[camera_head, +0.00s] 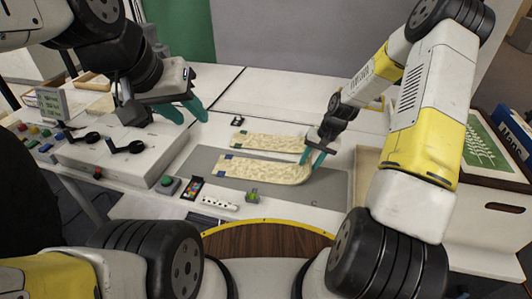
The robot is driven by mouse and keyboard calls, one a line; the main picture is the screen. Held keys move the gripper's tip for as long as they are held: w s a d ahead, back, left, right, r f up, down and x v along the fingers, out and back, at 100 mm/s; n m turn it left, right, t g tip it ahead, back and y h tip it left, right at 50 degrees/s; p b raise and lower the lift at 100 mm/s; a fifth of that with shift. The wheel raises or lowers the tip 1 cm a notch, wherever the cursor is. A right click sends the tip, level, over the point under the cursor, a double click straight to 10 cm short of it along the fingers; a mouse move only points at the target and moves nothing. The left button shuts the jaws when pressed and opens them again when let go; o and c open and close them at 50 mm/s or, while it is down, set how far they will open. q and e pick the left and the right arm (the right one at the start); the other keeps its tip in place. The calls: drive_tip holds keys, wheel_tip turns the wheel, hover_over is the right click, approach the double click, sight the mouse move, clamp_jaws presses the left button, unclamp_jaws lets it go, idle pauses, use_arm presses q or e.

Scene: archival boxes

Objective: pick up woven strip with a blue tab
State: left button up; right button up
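Two pale woven strips lie side by side on the grey mat (335,186). The nearer strip (258,170) has a dark blue tab (222,165) at its left end. The farther strip (275,143) has a dark greenish tab (239,138) at its left end. My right gripper (312,160) points down at the right end of the nearer strip, its teal fingers slightly apart in the picture. That end seems to curve up beside the fingers; whether they grip it is unclear. My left gripper (184,112) is open and empty, above the table to the left of the strips.
A white control box (120,150) with black knobs stands at left. A green button (168,182), a colour card (193,188), a white power strip (218,201) and a small green object (253,197) lie along the near side. A tray (368,165) and books (512,140) are at right.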

drive_tip(key=shift+f, duration=0.2)
clamp_jaws()
idle(1.3)
